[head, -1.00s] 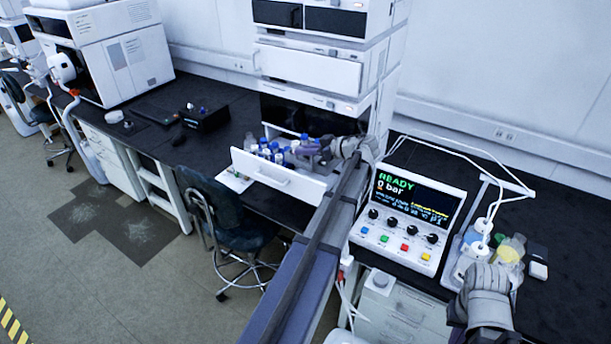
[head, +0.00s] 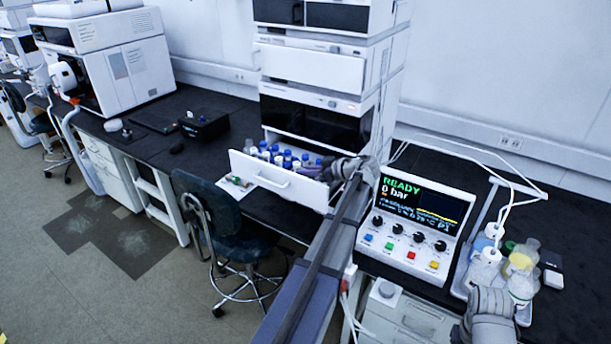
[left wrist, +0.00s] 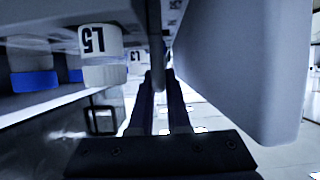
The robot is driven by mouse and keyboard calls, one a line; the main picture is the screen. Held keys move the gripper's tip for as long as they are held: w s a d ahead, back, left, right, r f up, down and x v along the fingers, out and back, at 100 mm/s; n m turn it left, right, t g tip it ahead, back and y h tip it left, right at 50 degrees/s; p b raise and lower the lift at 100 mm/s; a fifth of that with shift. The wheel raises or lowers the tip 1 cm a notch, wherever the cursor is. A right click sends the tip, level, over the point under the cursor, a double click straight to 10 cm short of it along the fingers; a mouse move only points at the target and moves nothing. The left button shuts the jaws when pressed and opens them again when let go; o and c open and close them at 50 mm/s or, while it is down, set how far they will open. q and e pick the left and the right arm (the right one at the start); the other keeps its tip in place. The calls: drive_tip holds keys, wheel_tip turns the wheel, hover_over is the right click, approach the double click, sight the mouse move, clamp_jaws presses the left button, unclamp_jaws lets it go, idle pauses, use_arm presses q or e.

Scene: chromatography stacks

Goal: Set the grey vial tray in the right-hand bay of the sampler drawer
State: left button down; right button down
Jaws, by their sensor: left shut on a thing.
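My left gripper (head: 318,169) is at the right end of the open white sampler drawer (head: 262,176), just behind its front panel. It is shut on the grey vial tray, which is mostly hidden by the drawer front and my gripper. Several blue-capped vials (head: 288,158) show above the drawer front. In the left wrist view my fingers (left wrist: 158,92) close on a thin upright part, beside a white-capped vial labelled L5 (left wrist: 101,42). Whether the tray touches the drawer floor cannot be told. My right gripper (head: 488,318) is at the lower right, its fingertips unclear.
The white instrument stack (head: 315,125) stands above and behind the drawer. A control box (head: 412,222) reading READY is right of my left arm. Bottles (head: 520,262) stand near my right gripper. A chair (head: 222,215) is in front of the bench.

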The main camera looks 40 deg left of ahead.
use_arm(q)
drive_tip(key=c, duration=0.9)
unclamp_jaws()
drive_tip(key=shift+r, duration=0.1)
drive_tip(key=shift+d+r, duration=0.15)
drive_tip(key=shift+d, duration=0.15)
drive_tip(key=p+v, duration=0.4)
drive_tip(key=v, duration=0.7)
drive_tip(key=shift+d, duration=0.15)
